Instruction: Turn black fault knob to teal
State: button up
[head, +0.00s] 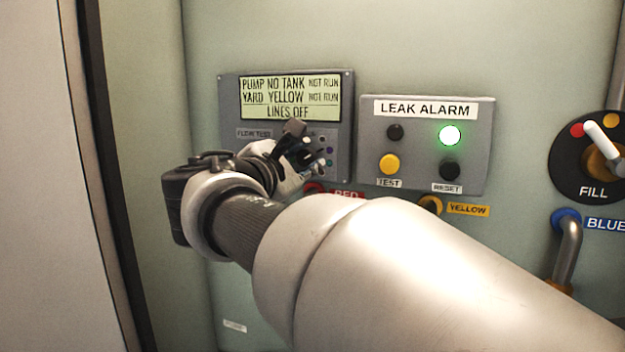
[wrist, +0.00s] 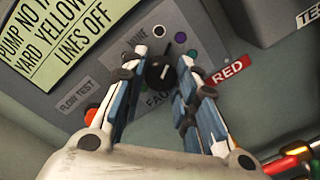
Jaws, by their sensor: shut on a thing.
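The black fault knob (wrist: 160,76) sits on the grey panel in the wrist view, between the two fingers of my gripper (wrist: 163,66). My gripper is shut on it, one finger on each side. A short white mark shows on the knob's face. The FAULT label below the knob is partly covered by the fingers. In the head view my gripper (head: 308,152) is at the panel's lower right and hides the knob.
The panel's display (head: 290,98) reads PUMP NO TANK NOT RUN, YARD YELLOW NOT RUN, LINES OFF. An orange-red button (wrist: 91,115) is beside the left finger. The LEAK ALARM box (head: 427,150), with a lit green lamp (head: 450,135), is to the right. Pipes run below.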

jog(key=m+b, duration=0.4)
jog(key=shift+f, duration=0.15)
jog(key=m+b, duration=0.4)
jog(key=m, duration=0.1)
jog(key=shift+r, duration=0.2)
dwell(0.4)
jog(key=o, duration=1.1)
jog(key=shift+y, duration=0.3)
jog(key=shift+c, duration=0.2)
jog(key=v, duration=0.7)
jog(key=shift+s, duration=0.3)
